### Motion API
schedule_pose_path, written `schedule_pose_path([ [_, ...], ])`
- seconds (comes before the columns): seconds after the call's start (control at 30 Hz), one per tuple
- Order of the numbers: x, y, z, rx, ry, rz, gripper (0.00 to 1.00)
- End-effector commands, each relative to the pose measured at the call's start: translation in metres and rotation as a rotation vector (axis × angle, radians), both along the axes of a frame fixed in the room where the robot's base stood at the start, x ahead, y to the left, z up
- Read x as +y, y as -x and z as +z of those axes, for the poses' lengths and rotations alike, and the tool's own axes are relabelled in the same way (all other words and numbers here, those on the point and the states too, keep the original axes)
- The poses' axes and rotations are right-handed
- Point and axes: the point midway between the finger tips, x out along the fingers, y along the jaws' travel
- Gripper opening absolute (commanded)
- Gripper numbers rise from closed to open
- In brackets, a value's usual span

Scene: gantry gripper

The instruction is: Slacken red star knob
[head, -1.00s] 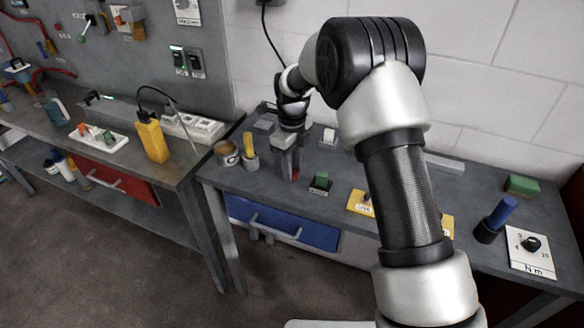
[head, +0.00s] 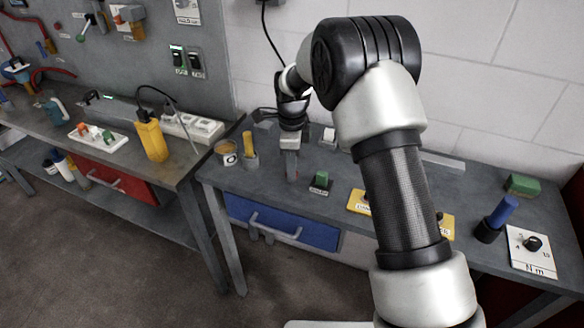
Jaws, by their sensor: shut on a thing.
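My gripper (head: 291,178) points down at the left part of the grey workbench (head: 330,212). Its fingers are shut and seen nearly edge-on, low over the bench top. The red star knob cannot be made out now. The fingers cover the spot where a little red showed between them a second ago, so the grip on it is hidden from this view.
A tin (head: 227,152) and a yellow-handled tool in a grey holder (head: 250,160) stand just left of my gripper. A green block on a black base (head: 320,182) is close on the right. My arm hides part of the yellow plates (head: 358,203).

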Motion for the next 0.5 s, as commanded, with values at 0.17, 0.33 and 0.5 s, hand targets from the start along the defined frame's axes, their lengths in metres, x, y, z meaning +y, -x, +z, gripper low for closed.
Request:
schedule_pose_path([
  [0.17,0.0005,-0.0008,0.0012,-0.002,0.000,0.166,0.07],
  [0.33,0.0004,-0.0010,0.0014,-0.003,0.000,0.328,0.07],
  [0.5,0.0002,-0.0013,0.0015,-0.003,0.000,0.489,0.07],
])
